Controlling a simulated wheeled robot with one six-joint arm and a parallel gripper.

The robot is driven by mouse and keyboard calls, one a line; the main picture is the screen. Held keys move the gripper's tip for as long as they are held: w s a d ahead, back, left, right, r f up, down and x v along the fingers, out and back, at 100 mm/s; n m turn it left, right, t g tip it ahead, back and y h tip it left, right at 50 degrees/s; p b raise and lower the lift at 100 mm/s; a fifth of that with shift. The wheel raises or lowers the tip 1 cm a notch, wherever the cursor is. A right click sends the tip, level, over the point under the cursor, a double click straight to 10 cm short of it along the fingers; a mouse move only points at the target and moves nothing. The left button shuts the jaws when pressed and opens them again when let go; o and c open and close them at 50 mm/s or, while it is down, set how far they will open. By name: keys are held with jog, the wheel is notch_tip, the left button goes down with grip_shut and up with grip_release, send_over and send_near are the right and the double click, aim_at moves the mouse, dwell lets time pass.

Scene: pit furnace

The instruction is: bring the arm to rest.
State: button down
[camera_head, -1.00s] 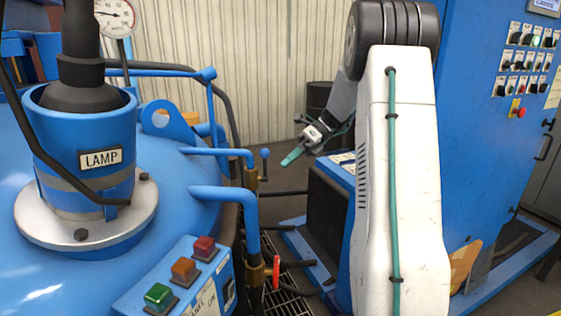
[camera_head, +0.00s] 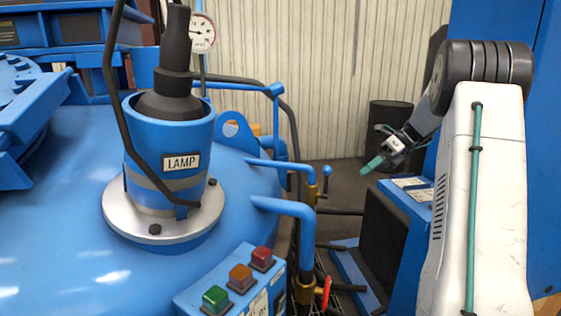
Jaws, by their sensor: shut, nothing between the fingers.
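My arm (camera_head: 480,200) stands at the right of the head view, its white link upright with a teal cable along it and a dark ribbed joint on top. From that joint the forearm reaches down and to the left. My gripper (camera_head: 372,164) is at its end, with teal fingertips pointing down-left. The gripper is shut and empty. It hangs in open air between the blue furnace body and the blue cabinet, touching nothing that I can see.
The blue furnace lid (camera_head: 60,240) with the LAMP housing (camera_head: 170,150) fills the left. A button box (camera_head: 238,285) has green, orange and red buttons. Blue pipes (camera_head: 285,207) with valves stand left of the gripper. A dark barrel (camera_head: 390,128) stands behind it.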

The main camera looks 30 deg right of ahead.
jog(key=s+a+f+n+g+h, duration=0.1)
jog(key=s+a+f+n+h, duration=0.1)
jog(key=s+a+f+n, duration=0.3)
jog(key=s+a+r+n+h, duration=0.2)
jog(key=s+a+n+h, duration=0.2)
jog(key=s+a+n, duration=0.7)
jog(key=s+a+r+n+h, duration=0.3)
jog(key=s+a+n+h, duration=0.2)
jog(key=s+a+n, duration=0.6)
jog(key=a+n, duration=0.3)
jog(key=a, duration=0.2)
jog(key=shift+s+a+r, duration=0.2)
jog(key=shift+s+a, duration=0.05)
jog(key=shift+s, duration=0.15)
